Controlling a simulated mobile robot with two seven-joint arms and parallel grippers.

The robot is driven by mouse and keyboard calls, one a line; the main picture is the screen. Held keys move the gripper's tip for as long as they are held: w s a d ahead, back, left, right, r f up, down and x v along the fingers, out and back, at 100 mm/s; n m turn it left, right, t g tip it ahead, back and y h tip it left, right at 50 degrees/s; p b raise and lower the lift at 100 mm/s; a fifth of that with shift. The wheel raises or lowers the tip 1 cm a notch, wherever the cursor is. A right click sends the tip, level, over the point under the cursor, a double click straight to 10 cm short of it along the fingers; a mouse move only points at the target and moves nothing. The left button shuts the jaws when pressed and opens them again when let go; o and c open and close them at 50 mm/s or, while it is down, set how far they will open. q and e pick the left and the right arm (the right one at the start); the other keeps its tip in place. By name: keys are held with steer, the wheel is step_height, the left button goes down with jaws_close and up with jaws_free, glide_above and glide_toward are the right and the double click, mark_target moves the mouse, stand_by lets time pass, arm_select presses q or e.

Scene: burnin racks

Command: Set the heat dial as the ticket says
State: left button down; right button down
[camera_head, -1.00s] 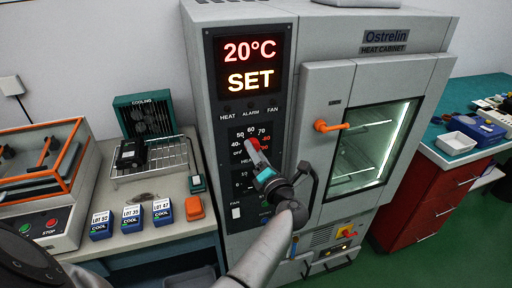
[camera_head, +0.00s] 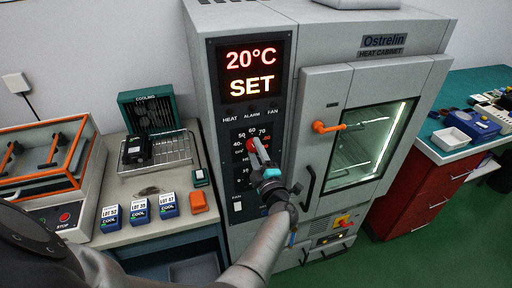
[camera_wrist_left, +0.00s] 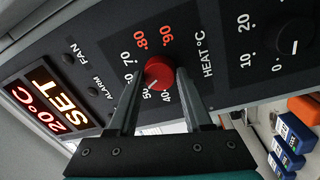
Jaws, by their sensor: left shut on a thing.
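The red heat dial (camera_head: 251,144) is on the black control panel of the grey heat cabinet (camera_head: 325,35). My left gripper (camera_head: 258,149) is shut on the dial, one finger on each side. In the left wrist view the dial (camera_wrist_left: 158,72) sits between the fingertips (camera_wrist_left: 158,78), and its white mark seems to point near 50. Scale numbers from 40 to 90 ring it; a finger partly covers the lower-middle numbers. The display (camera_head: 251,70) reads 20°C SET. I cannot make out a ticket. My right gripper is not in view.
A second dial (camera_wrist_left: 293,46) is beside the heat dial. Lot boxes (camera_head: 139,208) marked COOL and an orange block (camera_head: 198,202) stand on the left bench near a wire rack (camera_head: 160,152).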

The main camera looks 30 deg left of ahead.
arm_select(q)
steer(key=m+p, duration=0.2)
steer(key=m, duration=0.3)
steer(key=shift+r, duration=0.1)
stand_by(0.4)
steer(key=shift+c, duration=1.6)
jaws_free()
steer(key=shift+s, duration=0.1)
